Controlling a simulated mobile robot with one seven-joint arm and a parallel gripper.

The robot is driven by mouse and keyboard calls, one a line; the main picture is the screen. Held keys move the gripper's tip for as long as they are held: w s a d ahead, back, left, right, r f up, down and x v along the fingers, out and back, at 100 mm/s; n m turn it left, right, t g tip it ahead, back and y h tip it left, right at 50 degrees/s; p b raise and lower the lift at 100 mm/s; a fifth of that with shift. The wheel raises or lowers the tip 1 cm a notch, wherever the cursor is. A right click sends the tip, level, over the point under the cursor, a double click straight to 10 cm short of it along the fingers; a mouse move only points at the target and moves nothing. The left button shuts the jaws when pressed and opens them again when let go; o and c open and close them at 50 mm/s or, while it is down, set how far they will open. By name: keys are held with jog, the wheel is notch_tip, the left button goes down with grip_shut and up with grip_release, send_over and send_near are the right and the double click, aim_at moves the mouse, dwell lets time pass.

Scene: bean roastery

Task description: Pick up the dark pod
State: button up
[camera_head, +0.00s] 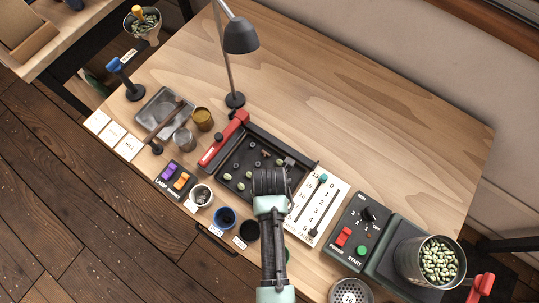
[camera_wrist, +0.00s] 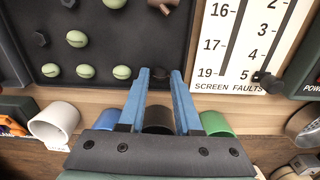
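A small dark brown piece, which looks like the dark pod (camera_wrist: 160,73), lies at the near edge of the black tray in the wrist view. It shows between the tips of my gripper's two blue fingers (camera_wrist: 161,76). The fingers stand apart, and I cannot tell whether either touches it. In the head view my gripper (camera_head: 269,180) is over the right part of the black tray (camera_head: 285,150) and hides this piece.
Several green beans (camera_wrist: 77,39), a dark hexagonal piece (camera_wrist: 40,39) and a brown piece (camera_wrist: 163,5) lie in the tray. White (camera_wrist: 54,122), blue, black and green cups line its near side. A screen-faults card (camera_head: 318,207) is at the right.

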jog(key=shift+c, duration=0.3)
grip_shut()
